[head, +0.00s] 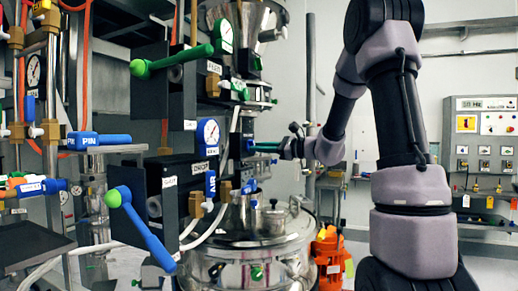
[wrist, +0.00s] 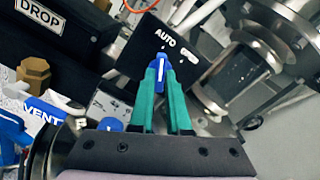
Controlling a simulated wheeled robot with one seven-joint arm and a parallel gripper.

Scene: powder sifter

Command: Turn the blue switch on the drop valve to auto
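In the wrist view the blue switch (wrist: 161,68) sits on a dark panel (wrist: 130,62) and has a white pointer line. The line points up toward the white AUTO label (wrist: 165,40). A second, blurred label (wrist: 189,55) lies to its right. The teal fingers of my gripper (wrist: 161,76) are on both sides of the switch and look closed on it. In the head view my gripper (head: 265,146) reaches in from the right to the blue switch (head: 249,146), behind the DROP valve box (head: 190,172).
A pressure gauge (head: 208,132) and blue AIR handle (head: 211,186) stand near the switch. The metal vessel (head: 265,240) is below my gripper. Hoses and pipes crowd the left.

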